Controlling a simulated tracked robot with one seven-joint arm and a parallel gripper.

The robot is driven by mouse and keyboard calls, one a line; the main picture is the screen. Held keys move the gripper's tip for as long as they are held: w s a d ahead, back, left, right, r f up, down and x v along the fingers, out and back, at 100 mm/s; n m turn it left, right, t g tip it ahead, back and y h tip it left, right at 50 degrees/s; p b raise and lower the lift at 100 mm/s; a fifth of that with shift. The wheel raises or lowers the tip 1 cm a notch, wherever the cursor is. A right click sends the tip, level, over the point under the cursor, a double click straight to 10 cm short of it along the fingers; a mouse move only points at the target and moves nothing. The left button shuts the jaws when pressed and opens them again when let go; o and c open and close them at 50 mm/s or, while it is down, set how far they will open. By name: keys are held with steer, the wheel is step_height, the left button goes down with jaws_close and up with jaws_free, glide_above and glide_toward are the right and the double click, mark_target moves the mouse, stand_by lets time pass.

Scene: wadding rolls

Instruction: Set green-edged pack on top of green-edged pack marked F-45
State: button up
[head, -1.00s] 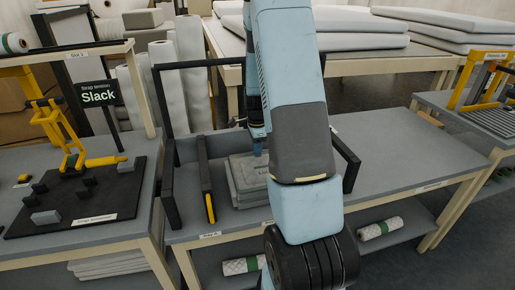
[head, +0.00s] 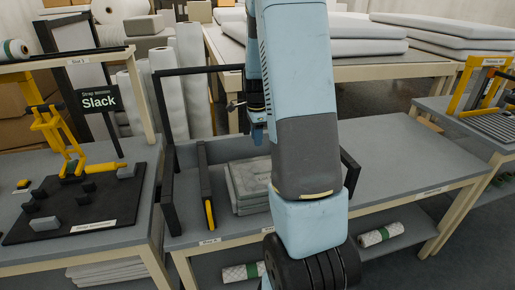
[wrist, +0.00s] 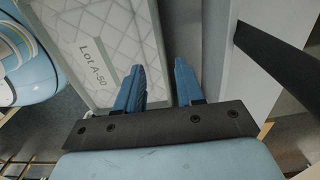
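A pale quilted pack (wrist: 100,45) lies under my gripper in the wrist view, with a grey-green edge and the print "Lot A-50". In the head view, a small stack of packs (head: 248,185) sits in the black-framed bay on the grey table. My gripper (wrist: 160,68) has two blue fingers apart with nothing between them, and the pack's right edge passes below the gap. In the head view my gripper (head: 257,133) hangs above the back of the stack. No F-45 mark is readable, and my arm hides part of the bay.
A black divider with a yellow end (head: 208,195) stands left of the stack. A black frame (head: 165,150) rises around the bay. The grey table (head: 410,155) is clear to the right. A "Slack" sign (head: 98,100) stands on the left bench.

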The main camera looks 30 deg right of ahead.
steer(key=s+a+r+n+t, duration=0.1)
steer(key=s+a+r+n, duration=0.4)
steer(key=r, duration=0.4)
steer(key=s+a+r+n+t, duration=0.2)
steer(key=s+a+r+n, duration=0.35)
steer(key=r, duration=0.35)
steer(key=s+a+r+n+t, duration=0.1)
steer(key=s+a+r+n, duration=0.1)
steer(key=s+a+n, duration=0.2)
steer(key=s+a+r+n+t, duration=0.1)
steer(key=s+a+r+n, duration=0.1)
steer(key=s+n, duration=0.4)
steer(key=s+a, duration=0.1)
steer(key=s, duration=0.4)
steer(key=shift+a+r+n+t, duration=0.3)
steer(key=shift+a+r+n, duration=0.05)
steer(key=shift+a+r, duration=0.05)
steer(key=shift+c, duration=0.2)
